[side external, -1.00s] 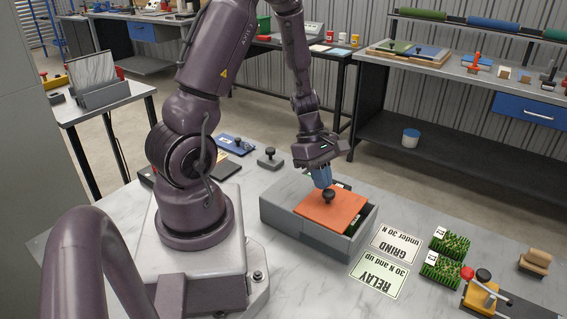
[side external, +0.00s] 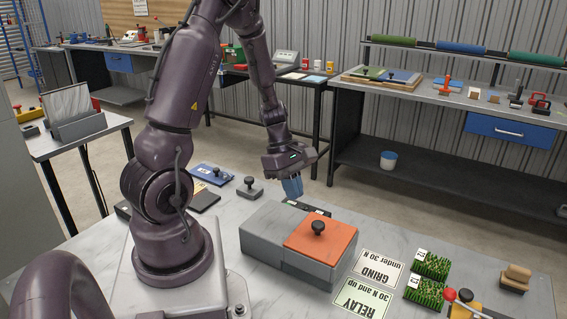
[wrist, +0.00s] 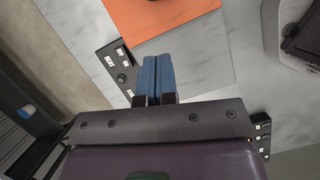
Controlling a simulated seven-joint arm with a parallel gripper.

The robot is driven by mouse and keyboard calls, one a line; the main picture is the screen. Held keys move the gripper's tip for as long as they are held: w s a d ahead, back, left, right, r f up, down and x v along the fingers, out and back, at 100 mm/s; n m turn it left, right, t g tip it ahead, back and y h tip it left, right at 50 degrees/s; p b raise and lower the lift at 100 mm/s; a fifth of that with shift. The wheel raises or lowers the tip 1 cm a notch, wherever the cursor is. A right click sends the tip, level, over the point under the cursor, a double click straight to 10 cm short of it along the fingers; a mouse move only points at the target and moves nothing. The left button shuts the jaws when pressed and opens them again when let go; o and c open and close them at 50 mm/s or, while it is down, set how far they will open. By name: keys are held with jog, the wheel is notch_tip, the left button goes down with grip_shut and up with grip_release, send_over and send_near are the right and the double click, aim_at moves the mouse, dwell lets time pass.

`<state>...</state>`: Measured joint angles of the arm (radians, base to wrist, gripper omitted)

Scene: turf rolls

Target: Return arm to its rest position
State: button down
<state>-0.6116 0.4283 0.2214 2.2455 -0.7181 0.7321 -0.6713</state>
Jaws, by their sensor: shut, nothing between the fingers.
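My gripper (side external: 292,187) has blue fingers that are shut and empty. It hangs above the back edge of the grey box, behind and left of the orange lid, not touching the lid. In the wrist view the shut blue fingers (wrist: 152,76) point toward a dark control strip with white lettering (wrist: 122,70). The orange lid (side external: 318,240) with a black knob sits on the right part of the grey box (side external: 262,236). The lid's orange edge also shows in the wrist view (wrist: 160,14).
A GRIND card (side external: 380,268) and a RELAY card (side external: 362,298) lie right of the box, with turf pieces (side external: 431,265) beyond them. A grey block with a black knob (side external: 250,188) stands behind the box. A tan block (side external: 516,278) is at the far right.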

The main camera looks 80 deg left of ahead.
jog(key=v, duration=0.6)
jog(key=shift+r, duration=0.35)
jog(key=s+d+r+m+t+y, duration=0.3)
jog(key=d+r+m, duration=1.1)
jog(key=m, duration=1)
jog(key=d, duration=0.4)
jog(key=shift+s+d+r+y, duration=0.4)
